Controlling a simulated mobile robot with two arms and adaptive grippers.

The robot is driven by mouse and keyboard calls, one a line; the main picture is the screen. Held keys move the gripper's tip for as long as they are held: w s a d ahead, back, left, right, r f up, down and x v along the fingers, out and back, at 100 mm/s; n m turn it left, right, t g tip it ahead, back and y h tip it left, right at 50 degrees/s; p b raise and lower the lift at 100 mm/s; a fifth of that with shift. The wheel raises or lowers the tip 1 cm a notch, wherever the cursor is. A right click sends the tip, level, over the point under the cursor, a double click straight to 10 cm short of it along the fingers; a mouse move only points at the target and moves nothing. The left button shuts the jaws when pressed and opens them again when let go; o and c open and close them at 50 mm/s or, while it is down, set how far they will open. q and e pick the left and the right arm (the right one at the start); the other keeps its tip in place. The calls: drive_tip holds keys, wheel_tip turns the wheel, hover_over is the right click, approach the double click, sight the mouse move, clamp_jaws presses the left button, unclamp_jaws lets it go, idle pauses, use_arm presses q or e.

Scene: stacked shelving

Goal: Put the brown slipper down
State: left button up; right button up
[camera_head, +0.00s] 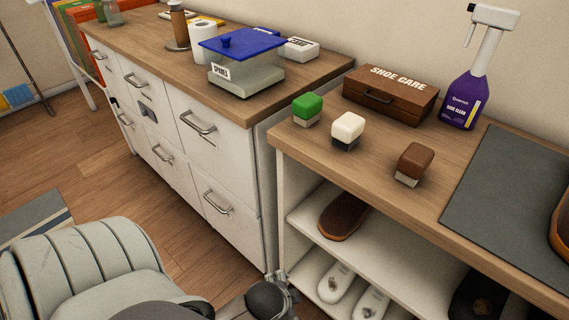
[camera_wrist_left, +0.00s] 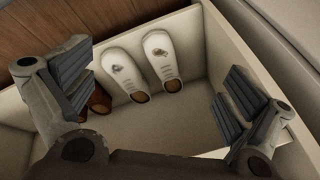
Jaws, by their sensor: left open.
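A brown slipper (camera_head: 342,217) lies on the upper shelf of the open unit in the head view, under the wooden top. In the left wrist view a small part of a brown slipper (camera_wrist_left: 99,102) shows beside the left finger, mostly hidden by it. My left gripper (camera_wrist_left: 160,95) is open, with its fingers wide apart and nothing between the pads. In the head view only part of this gripper (camera_head: 280,290) shows at the bottom edge, in front of the shelf unit. My right gripper is not in view.
White shoes (camera_head: 336,283) stand on the lower shelf and show in the wrist view (camera_wrist_left: 127,70). A dark shoe (camera_head: 478,300) is further right. Another brown shoe (camera_head: 561,232) rests on the grey mat (camera_head: 500,190). Brushes, a shoe-care box (camera_head: 390,95) and a spray bottle (camera_head: 478,80) occupy the top.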

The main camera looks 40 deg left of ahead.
use_arm(q)
drive_tip(key=s+n, duration=0.1)
drive_tip(key=s+d+f+n+g, duration=0.1)
drive_tip(key=n, duration=0.1)
drive_tip(key=s+n+h, duration=0.1)
drive_tip(key=shift+d+f+n, duration=0.25)
drive_tip(key=shift+d+n, duration=0.05)
drive_tip(key=shift+d, duration=0.05)
